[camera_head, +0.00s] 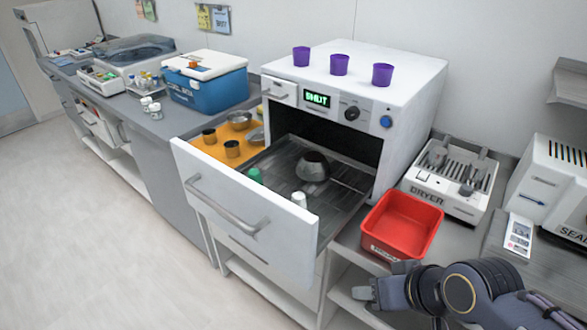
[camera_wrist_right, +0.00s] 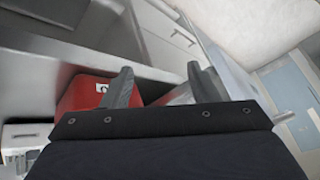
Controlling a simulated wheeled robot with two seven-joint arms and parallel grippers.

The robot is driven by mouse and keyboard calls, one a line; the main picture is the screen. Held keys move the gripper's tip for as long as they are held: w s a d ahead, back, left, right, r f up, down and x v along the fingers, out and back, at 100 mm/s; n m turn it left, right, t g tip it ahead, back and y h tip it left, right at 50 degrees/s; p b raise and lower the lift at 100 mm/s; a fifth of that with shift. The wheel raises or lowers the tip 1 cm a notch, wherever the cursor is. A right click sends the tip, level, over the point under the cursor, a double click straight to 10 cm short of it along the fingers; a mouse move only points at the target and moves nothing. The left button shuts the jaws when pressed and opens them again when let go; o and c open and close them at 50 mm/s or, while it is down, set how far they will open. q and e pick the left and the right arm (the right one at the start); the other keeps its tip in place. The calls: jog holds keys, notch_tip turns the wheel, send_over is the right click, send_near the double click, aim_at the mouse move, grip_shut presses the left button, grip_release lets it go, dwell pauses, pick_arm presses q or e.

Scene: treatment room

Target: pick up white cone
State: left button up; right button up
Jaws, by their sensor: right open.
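A small white cone (camera_head: 299,199) stands on the dark tray (camera_head: 340,201) in front of the oven opening, near the tray's front edge. A small green object (camera_head: 255,175) and a dark rounded vessel (camera_head: 313,167) are on the same tray. The cone cannot be made out in that view. My left gripper does not show.
The open drawer front (camera_head: 243,213) stands up in front of the tray. A red bin (camera_head: 403,224) lies between my right gripper and the oven (camera_head: 417,80); it also shows in the wrist view (camera_wrist_right: 85,91). The dryer (camera_head: 451,182) is to the right. Purple cups (camera_head: 340,64) stand on the oven.

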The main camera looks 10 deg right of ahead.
jog(key=w+d+r+n+t+h+p, duration=0.2)
jog(key=w+d+r+p, duration=0.2)
jog(key=w+r+p, duration=0.5)
jog(key=n+t+y+b, duration=0.2)
jog(key=n+t+y, duration=0.1)
jog(key=n+y, duration=0.15)
send_near(302, 198)
jog(key=w+d, duration=0.1)
jog(key=w+d+f, duration=0.1)
jog(key=w+d, duration=0.1)
jog(key=w, duration=0.1)
jog(key=shift+f, duration=0.35)
jog(key=a+y, duration=0.1)
jog(key=a+n, duration=0.1)
jog(key=a+f+n+y, duration=0.1)
jog(key=shift+w+a+f+g+y, duration=0.1)
jog(key=shift+w+g+y, duration=0.2)
jog(key=shift+w+y, duration=0.05)
jog(key=shift+a+y, duration=0.3)
jog(key=shift+a, duration=0.1)
jog(key=x, duration=0.7)
jog(key=shift+w+a+f+b, duration=0.1)
jog(key=shift+w+f+b, duration=0.2)
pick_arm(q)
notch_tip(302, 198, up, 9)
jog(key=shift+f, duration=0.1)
pick_arm(e)
jog(key=shift+c, duration=0.3)
